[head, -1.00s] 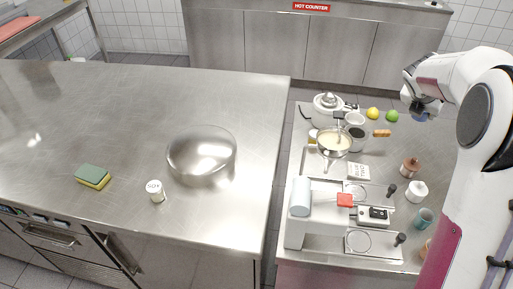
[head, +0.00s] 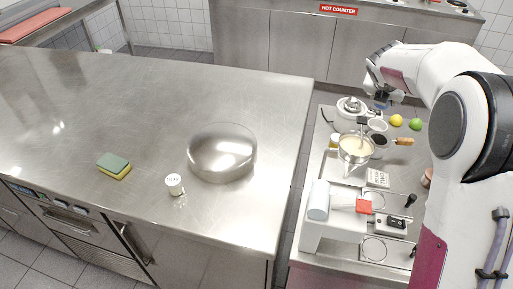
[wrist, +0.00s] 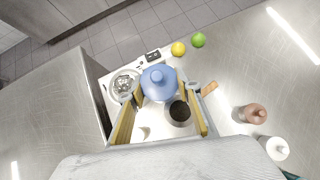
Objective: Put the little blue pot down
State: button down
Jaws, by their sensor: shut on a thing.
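The little blue pot (wrist: 158,84) is between the fingers of my gripper (wrist: 164,90) in the wrist view, with its rounded lid and knob facing the camera. My gripper is shut on it. In the head view my gripper (head: 379,93) is high over the back of the right-hand worktop, and only a small bit of blue (head: 381,104) shows under it. The pot is held in the air, apart from the worktop. Its underside is hidden.
The right worktop holds a silver lidded pot (head: 351,107), a pan of pale food (head: 356,148), a yellow fruit (head: 396,121), a green fruit (head: 415,124) and a white machine (head: 316,228). The steel table (head: 90,110) at left bears a large steel bowl (head: 222,150), a sponge (head: 114,165) and a white shaker (head: 174,184).

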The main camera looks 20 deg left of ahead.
jog(key=s+a+n+y, duration=0.2)
jog(key=s+a+n, duration=0.1)
jog(key=a, duration=1.4)
jog(key=s+a+n+y, duration=0.3)
jog(key=a, duration=1.4)
jog(key=s+a+n+g+y, duration=0.1)
jog(key=s+a+n+y, duration=0.15)
jog(key=s+a, duration=0.95)
jog(key=s+a+n+g+y, duration=0.1)
jog(key=s+a+n, duration=0.2)
jog(key=s+a, duration=0.9)
jog(key=x, duration=0.7)
jog(key=shift+w, duration=0.35)
jog(key=shift+a, duration=0.1)
jog(key=shift+f, duration=2.85)
jog(key=shift+f, duration=0.1)
jog(key=shift+f, duration=1.95)
